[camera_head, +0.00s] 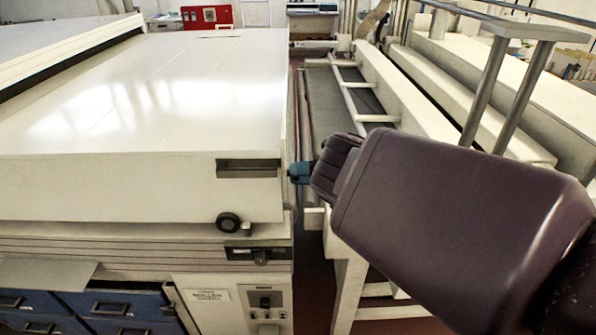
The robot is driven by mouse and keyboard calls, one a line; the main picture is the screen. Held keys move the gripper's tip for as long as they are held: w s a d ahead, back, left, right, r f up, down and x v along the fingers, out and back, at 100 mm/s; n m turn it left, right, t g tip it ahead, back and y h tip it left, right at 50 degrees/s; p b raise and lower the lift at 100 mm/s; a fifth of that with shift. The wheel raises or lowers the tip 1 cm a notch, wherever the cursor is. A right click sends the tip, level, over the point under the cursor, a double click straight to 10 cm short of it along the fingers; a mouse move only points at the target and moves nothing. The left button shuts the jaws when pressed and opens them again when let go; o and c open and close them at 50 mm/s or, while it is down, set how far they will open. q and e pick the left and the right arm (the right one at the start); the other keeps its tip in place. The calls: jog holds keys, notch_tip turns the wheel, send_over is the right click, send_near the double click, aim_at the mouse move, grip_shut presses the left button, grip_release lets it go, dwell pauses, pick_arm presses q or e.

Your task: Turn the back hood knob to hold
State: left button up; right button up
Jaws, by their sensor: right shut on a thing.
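My right gripper (300,173) reaches in from the right, with its blue fingertips against the right side of the large white hood (130,188), near its front corner. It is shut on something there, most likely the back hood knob. That knob is hidden by the fingers and the hood's edge, so its setting cannot be read. A black round knob (229,223) shows on the lower front edge of the hood, apart from the gripper. My left gripper is not in view.
Below the hood are a dark latch (260,256), a control panel (265,304) and blue drawers (110,305). A white conveyor frame (400,85) with metal rails runs along the right. A narrow gap separates it from the hood.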

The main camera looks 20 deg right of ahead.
jog(key=m, duration=0.5)
jog(key=shift+p, duration=0.35)
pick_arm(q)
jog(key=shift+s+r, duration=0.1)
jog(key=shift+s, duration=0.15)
pick_arm(e)
jog(key=shift+m, duration=1.1)
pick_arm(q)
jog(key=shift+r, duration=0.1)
pick_arm(e)
jog(key=o, duration=0.9)
pick_arm(q)
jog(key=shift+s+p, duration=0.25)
jog(key=shift+p, duration=0.3)
pick_arm(e)
jog(key=shift+v, duration=5.45)
